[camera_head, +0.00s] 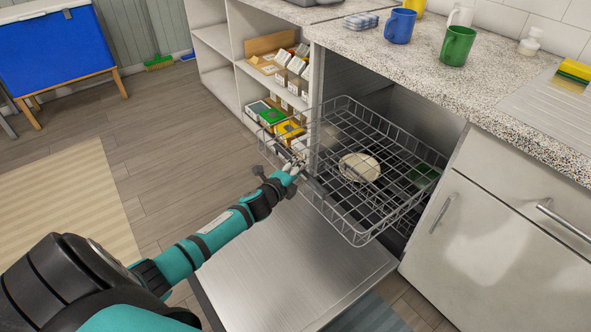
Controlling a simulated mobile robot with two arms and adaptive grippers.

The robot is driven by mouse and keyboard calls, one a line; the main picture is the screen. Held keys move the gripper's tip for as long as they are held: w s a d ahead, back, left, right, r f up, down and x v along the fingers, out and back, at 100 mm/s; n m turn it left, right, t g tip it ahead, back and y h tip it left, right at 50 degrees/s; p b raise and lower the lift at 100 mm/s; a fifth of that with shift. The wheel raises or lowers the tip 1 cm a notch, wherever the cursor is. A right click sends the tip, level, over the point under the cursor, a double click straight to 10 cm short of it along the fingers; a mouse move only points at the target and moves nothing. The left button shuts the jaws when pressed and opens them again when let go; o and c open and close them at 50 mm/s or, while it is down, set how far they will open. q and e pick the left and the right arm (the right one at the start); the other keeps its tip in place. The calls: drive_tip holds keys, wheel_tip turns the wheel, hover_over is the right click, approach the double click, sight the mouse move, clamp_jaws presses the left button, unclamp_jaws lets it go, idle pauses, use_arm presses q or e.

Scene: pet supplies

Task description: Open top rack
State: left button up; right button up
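The top rack (365,215) is a grey wire basket. It sticks out of the dishwasher, above the lowered dishwasher door (290,262). My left gripper (291,160) is at the rack's left front corner, right by its wire rim. The fingers are small and overlap the wires, so I cannot tell whether they are closed on the rim. A pale round plate or bowl (359,167) and a green item (423,175) show through the wires; I cannot tell their exact level. My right gripper is not in view.
Open shelves (222,72) with boxes and packets stand left of the dishwasher. The speckled counter (440,72) above holds a blue mug (400,25) and a green mug (457,46). White cabinets (500,247) adjoin on the right. Wood floor lies clear at left, beside a beige rug (62,215).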

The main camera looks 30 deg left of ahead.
use_arm(q)
drive_tip(key=v, duration=1.2)
drive_tip(key=shift+f, duration=0.1)
drive_tip(key=s+d+f+n+g, duration=0.2)
drive_tip(key=s+f+n, duration=0.15)
drive_tip(key=f, duration=0.35)
drive_tip(key=s+d+f+n+g+y, duration=0.1)
drive_tip(key=s+f+n+g, duration=0.25)
drive_tip(key=f, duration=0.35)
drive_tip(key=s+d+f+n+g, duration=0.1)
drive_tip(key=s+d+f+n, duration=0.15)
drive_tip(key=s+f, duration=0.35)
drive_tip(key=s+d+f+n+g+h, duration=0.2)
drive_tip(key=s+d+f+n+g, duration=0.5)
drive_tip(key=s+d+f, duration=0.7)
drive_tip(key=s+a+r+p, duration=0.1)
drive_tip(key=s+a+p, duration=0.1)
drive_tip(key=s+p, duration=0.5)
drive_tip(key=s+a+r+p, duration=0.2)
drive_tip(key=s+p, duration=0.6)
drive_tip(key=s, duration=0.1)
drive_tip(key=shift+a+g, duration=0.35)
drive_tip(key=shift+a, duration=0.05)
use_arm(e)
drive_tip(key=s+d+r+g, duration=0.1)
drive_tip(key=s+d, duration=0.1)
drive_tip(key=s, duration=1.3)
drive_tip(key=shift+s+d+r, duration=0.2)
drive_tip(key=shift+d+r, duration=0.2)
